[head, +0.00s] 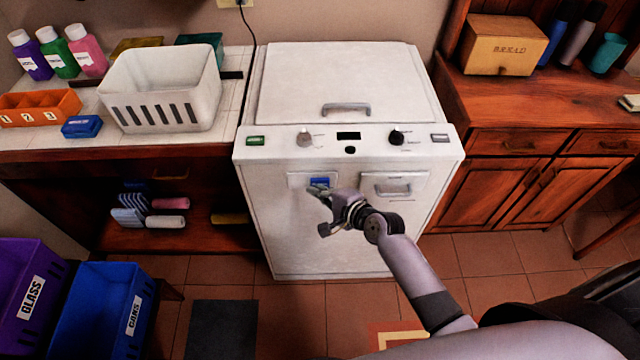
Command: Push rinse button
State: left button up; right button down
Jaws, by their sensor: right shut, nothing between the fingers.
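A white top-lid washing machine (344,230) stands against the wall. Its control strip carries a green button (256,140) at the left, a grey knob (304,138), a dark display (348,135), a black knob (396,137) and a grey button (439,138) at the right. A small blue part (320,182) sits in a panel on the front face. My right gripper (318,207) is shut and empty, in front of the machine just below the blue part; whether it touches cannot be told. Button labels are too small to read. My left gripper is not in view.
A white basket (161,88), colored bottles and an orange tray (40,108) are on the left counter. A handled drawer front (393,188) is right of my gripper. Purple (28,290) and blue (105,310) bins stand at lower left. A wooden cabinet (550,110) is at right.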

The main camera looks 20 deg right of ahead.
jog(key=shift+w, duration=0.1)
dwell(0.3)
jog(key=shift+s+p, duration=0.3)
jog(key=shift+s, duration=0.1)
jog(key=s+a+p, duration=0.1)
jog(key=s+p, duration=0.1)
jog(key=s, duration=0.3)
jog(key=shift+s+a, duration=0.4)
jog(key=c, duration=2.3)
grip_release()
